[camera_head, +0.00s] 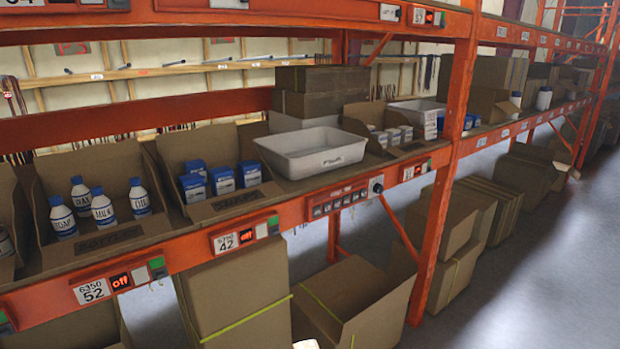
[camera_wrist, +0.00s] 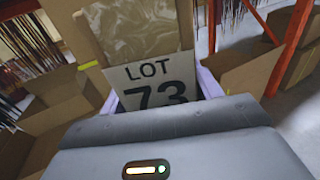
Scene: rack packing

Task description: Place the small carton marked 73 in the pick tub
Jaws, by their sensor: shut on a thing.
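The small carton (camera_wrist: 140,40) fills the upper middle of the wrist view. It has a brown face with glossy tape and a pale label reading LOT 73. My gripper (camera_wrist: 158,92) is shut on it, with a pale finger on each side. The pick tub (camera_head: 290,164) is a white, open tub on the orange rack's shelf in the head view. It looks empty, and the writing on its front is too small to read surely. In the head view my gripper is not clearly seen; only a small pale patch shows at the bottom edge.
Left of the tub stand an open box of blue-and-white cartons (camera_head: 193,187) and a box of white bottles (camera_head: 102,209). Stacked brown boxes (camera_head: 318,92) stand behind it. An orange upright (camera_head: 443,190) rises to its right. Large cartons (camera_head: 235,290) fill the space below the shelf.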

